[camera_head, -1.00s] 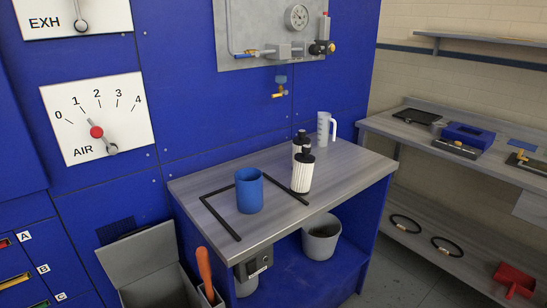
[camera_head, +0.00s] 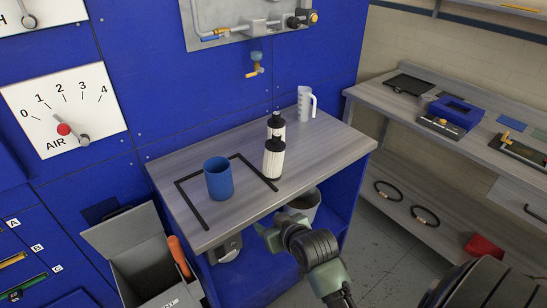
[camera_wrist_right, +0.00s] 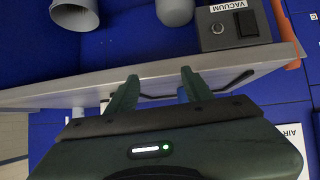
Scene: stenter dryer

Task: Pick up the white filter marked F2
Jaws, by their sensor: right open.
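Two white filters with black caps stand upright on the bench, one behind the other. The nearer filter (camera_head: 273,163) partly hides the rear filter (camera_head: 276,129). No F2 mark can be read on either, so I cannot tell which is which. My right gripper (camera_head: 268,232) is in front of the bench's front edge, below and apart from the filters. In the right wrist view its two fingers (camera_wrist_right: 160,88) are apart with nothing held between them, and the bench edge lies beyond them. My left gripper is not in view.
A blue cup (camera_head: 218,180) stands left of the filters, inside a black frame outline (camera_head: 197,207). A white jug (camera_head: 305,103) stands behind them. The bench top (camera_head: 320,150) is clear at right. The wrist view shows a vacuum box (camera_wrist_right: 228,27) under the bench.

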